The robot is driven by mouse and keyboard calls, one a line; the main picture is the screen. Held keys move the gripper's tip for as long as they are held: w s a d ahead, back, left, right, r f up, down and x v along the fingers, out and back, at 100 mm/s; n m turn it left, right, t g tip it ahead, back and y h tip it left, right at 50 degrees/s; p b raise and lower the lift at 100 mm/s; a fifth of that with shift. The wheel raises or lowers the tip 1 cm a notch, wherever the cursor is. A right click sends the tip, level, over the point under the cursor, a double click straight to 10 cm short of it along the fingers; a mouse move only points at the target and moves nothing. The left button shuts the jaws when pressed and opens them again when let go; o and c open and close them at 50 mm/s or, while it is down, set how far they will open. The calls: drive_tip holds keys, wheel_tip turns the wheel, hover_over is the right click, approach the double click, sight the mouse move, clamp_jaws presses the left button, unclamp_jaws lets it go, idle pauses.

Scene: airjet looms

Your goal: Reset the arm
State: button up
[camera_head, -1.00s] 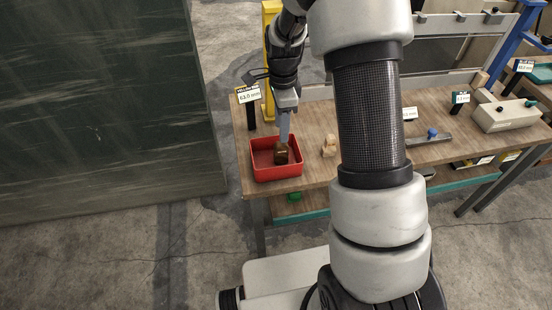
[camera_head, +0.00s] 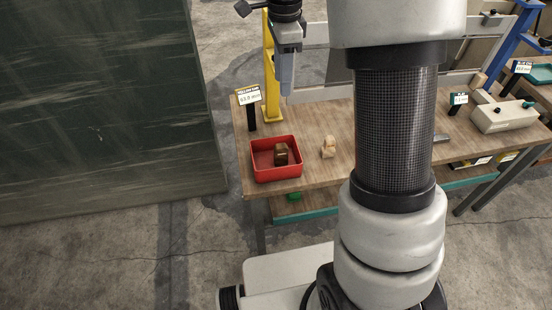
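My gripper (camera_head: 286,88) is at the upper middle of the head view, raised above the workbench and pointing down. Its fingers show edge-on as one grey piece, so I cannot tell whether they are open or shut. Nothing shows between or below the fingertips. Below it, a brown block (camera_head: 281,153) sits inside a red tray (camera_head: 262,176), apart from the gripper. My arm crosses the right middle of the view and hides part of the bench.
The wooden workbench (camera_head: 320,178) holds a small light wooden piece (camera_head: 328,147), a yellow post (camera_head: 269,70), a label stand (camera_head: 250,108) and a beige box (camera_head: 503,116). A large dark green panel (camera_head: 100,100) stands at the left.

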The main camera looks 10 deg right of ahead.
drive_tip(key=shift+r, duration=0.25)
drive_tip(key=s+r+n+t+p, duration=0.2)
drive_tip(key=s+r+n+p, duration=0.2)
drive_tip(key=s+r+n, duration=0.3)
drive_tip(key=s+r+n+t+p, duration=0.3)
drive_tip(key=s+r+n, duration=0.5)
drive_tip(key=s, duration=1)
drive_tip(key=n+p, duration=0.1)
drive_tip(key=n, duration=0.2)
drive_tip(key=shift+r+t, duration=0.3)
